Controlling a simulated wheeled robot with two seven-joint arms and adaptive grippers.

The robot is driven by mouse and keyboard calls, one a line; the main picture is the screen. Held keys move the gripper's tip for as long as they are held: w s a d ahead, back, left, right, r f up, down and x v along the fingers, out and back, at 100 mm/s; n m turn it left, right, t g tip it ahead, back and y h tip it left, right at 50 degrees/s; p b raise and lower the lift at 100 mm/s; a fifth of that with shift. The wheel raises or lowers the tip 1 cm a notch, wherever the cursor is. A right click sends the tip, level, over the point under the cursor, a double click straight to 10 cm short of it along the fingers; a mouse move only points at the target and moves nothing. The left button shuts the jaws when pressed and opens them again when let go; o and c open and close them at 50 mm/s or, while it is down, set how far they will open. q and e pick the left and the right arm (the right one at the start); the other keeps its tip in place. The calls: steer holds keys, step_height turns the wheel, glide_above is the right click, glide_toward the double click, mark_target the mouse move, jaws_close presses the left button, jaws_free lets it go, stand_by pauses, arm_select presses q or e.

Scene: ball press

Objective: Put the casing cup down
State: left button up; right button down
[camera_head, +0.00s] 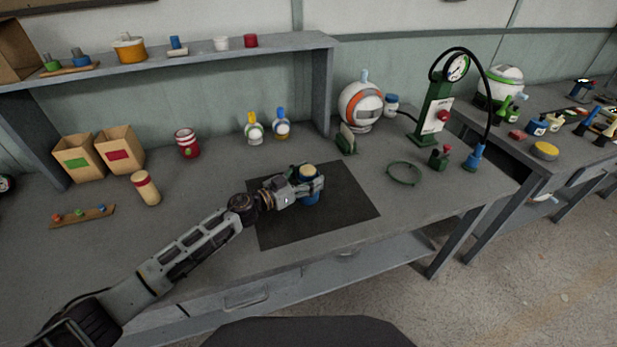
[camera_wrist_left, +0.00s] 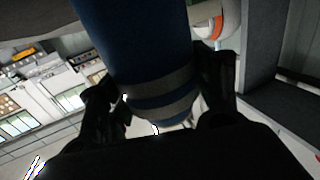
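The casing cup (camera_head: 310,198) looks to be the blue cylinder with a tan top, over the dark mat (camera_head: 350,204) on the workbench. My left gripper (camera_head: 311,186) is around it, with fingers on its sides. In the left wrist view the blue body with grey bands (camera_wrist_left: 150,60) fills the space between the two fingers of the left gripper (camera_wrist_left: 165,105). It looks close to upright in the head view. I cannot tell whether its base touches the mat. My right gripper is in neither view.
A green ring (camera_head: 404,173) and a green gauge stand (camera_head: 435,110) are to the right of the mat. A round white and orange device (camera_head: 361,105) stands behind it. A cream cylinder (camera_head: 146,188) and paper boxes (camera_head: 119,150) are at left. The mat's front is clear.

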mark_target(299, 182)
arm_select(q)
steer(key=shift+o, duration=1.1)
steer(key=shift+r, duration=0.2)
steer(key=shift+s+a+f, duration=0.1)
steer(key=shift+a, duration=0.1)
steer(key=shift+s+a, duration=0.4)
steer(key=shift+a, duration=0.15)
steer(key=v, duration=0.3)
steer(key=shift+s+a, duration=0.2)
steer(key=shift+a, duration=0.05)
steer(key=v, duration=0.4)
steer(key=shift+d, duration=0.1)
steer(key=shift+v, duration=1)
steer(key=shift+s+a, duration=0.15)
steer(key=shift+a, duration=0.1)
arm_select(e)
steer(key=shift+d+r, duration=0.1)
